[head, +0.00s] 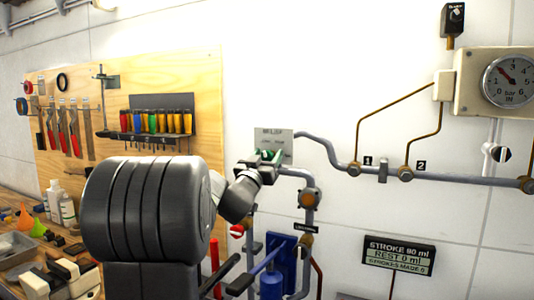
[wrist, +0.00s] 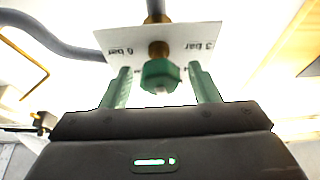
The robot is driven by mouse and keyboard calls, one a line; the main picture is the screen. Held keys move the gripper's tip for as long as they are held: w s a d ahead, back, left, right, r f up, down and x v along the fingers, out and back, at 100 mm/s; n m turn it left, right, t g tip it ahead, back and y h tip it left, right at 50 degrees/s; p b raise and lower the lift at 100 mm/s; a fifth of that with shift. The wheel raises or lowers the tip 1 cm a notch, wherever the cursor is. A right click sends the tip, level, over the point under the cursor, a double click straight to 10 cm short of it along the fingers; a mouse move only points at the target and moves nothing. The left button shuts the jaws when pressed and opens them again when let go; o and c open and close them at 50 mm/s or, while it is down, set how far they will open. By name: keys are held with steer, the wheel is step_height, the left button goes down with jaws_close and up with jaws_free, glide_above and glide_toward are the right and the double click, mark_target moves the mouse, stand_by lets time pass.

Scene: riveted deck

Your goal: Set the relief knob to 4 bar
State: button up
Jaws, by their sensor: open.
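Another mark is mostly hidden behind the knob and finger. My gripper (wrist: 159,69) is open, its two green fingers on either side of the knob with a visible gap on each side. In the head view, my gripper (head: 267,155) is at the plate lettered RELIEF (head: 273,136), and my arm hides part of this spot. The knob's setting cannot be read.
Grey pipes (head: 440,178) run right from the plate. A round gauge (head: 508,80) has its red needle toward the upper left. A display (head: 398,256) reads "STROKE 80 ml, REST 0 ml". A blue pump (head: 280,265) stands below my gripper. A tool board (head: 130,110) is at left.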

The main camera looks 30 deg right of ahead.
steer(key=shift+w+d+r, duration=0.1)
steer(key=shift+d, duration=0.05)
steer(key=c, duration=1)
steer(key=shift+n+t+y, duration=0.45)
steer(key=shift+n+y, duration=0.1)
steer(key=shift+n, duration=0.8)
steer(key=shift+n+t+y, duration=0.45)
steer(key=shift+n+y, duration=0.1)
steer(key=shift+n, duration=0.8)
steer(key=o, duration=1)
steer(key=b+v, duration=0.3)
steer(key=v, duration=1.1)
